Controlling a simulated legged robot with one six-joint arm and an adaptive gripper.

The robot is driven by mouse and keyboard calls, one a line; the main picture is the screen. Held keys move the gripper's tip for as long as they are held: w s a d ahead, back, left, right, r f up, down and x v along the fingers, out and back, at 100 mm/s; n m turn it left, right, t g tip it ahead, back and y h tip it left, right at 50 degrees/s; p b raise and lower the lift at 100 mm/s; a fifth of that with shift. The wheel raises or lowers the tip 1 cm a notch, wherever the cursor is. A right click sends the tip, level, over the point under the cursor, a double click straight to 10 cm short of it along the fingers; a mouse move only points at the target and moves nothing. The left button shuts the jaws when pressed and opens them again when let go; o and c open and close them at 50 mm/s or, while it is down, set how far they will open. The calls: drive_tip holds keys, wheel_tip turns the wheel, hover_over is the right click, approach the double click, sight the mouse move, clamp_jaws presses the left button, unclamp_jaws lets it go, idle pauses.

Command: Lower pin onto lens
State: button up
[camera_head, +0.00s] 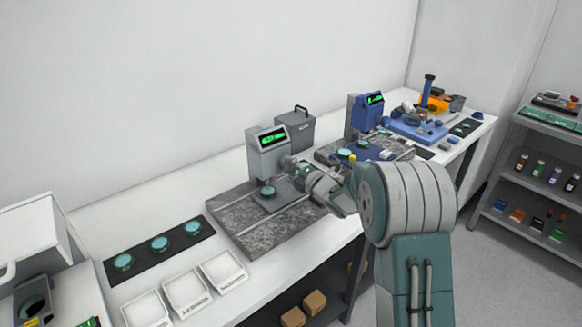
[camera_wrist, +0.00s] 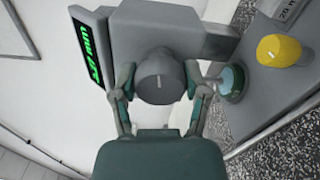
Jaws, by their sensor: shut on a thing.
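The grey gauge (camera_head: 267,150) with a green display stands on a speckled stone base in the head view; its display (camera_wrist: 90,48) shows sideways in the wrist view. My gripper (camera_wrist: 160,90) is shut on the gauge's round grey knob (camera_wrist: 160,75), one finger on each side. In the head view my gripper (camera_head: 296,165) is at the gauge's right side. A teal lens (camera_head: 268,191) lies on a grey stage below the gauge; the lens (camera_wrist: 232,80) also shows in the wrist view. The thin pin (camera_wrist: 208,80) points at the lens; whether they touch is unclear.
A yellow knob (camera_wrist: 278,50) sits beside the lens on the stage. A blue gauge (camera_head: 366,112) stands farther right. A dark strip (camera_head: 140,273) with three lenses and white trays (camera_head: 185,291) lie at left. Shelves (camera_head: 535,180) stand across the aisle.

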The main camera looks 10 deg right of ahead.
drive_tip(key=shift+s+a+f+n, duration=0.1)
drive_tip(key=shift+f+n, duration=0.3)
drive_tip(key=shift+n, duration=0.1)
drive_tip(key=o, duration=1.2)
drive_tip(key=shift+c, duration=0.2)
drive_tip(key=shift+a+r, duration=0.1)
drive_tip(key=shift+r, duration=0.05)
drive_tip(key=shift+r, duration=0.1)
drive_tip(key=shift+s+d, duration=0.25)
drive_tip(key=shift+d, duration=0.1)
drive_tip(key=v, duration=1.1)
